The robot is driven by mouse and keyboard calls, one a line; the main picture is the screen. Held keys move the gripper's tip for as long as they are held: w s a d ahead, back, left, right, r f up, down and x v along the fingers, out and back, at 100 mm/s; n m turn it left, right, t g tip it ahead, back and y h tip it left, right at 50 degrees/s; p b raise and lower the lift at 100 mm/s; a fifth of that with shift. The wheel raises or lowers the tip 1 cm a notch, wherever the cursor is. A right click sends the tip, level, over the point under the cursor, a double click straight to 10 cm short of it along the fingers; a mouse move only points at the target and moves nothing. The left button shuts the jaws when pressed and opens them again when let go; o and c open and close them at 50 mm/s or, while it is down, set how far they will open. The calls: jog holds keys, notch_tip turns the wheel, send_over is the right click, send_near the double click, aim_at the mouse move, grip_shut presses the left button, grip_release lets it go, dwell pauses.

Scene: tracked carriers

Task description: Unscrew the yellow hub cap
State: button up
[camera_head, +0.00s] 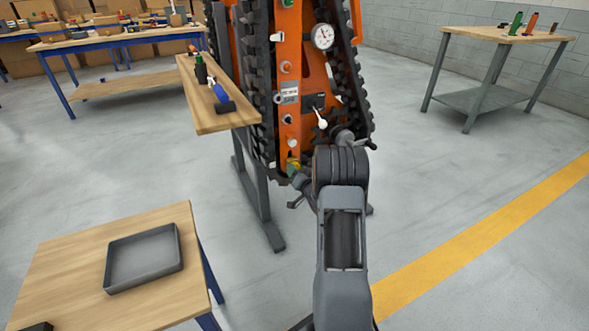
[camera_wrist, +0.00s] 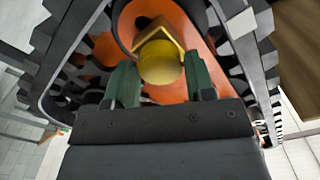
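The yellow hub cap (camera_wrist: 161,62) shows at the upper middle of the wrist view, with an angular yellow part (camera_wrist: 158,32) just above it, on an orange panel. In the head view the hub cap (camera_head: 292,163) is a small yellow patch low on the tracked carrier (camera_head: 290,100), partly hidden by my gripper. My gripper's green fingers (camera_wrist: 161,78) stand apart, one on each side of the cap's lower part. I cannot tell whether their tips touch it. In the head view my gripper (camera_head: 298,176) is right at the carrier's lower end.
Black tracks (camera_head: 347,80) flank the orange panel, which carries a gauge (camera_head: 322,37) and several knobs. A wooden shelf (camera_head: 215,105) with tools juts out at left. A table with a grey tray (camera_head: 145,284) stands at front left.

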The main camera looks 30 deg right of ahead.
jog(key=shift+c, duration=1)
jog(key=n+b, duration=0.6)
jog(key=n, duration=0.3)
jog(key=shift+n, duration=0.4)
jog(key=n, duration=0.9)
jog(key=shift+n, duration=0.4)
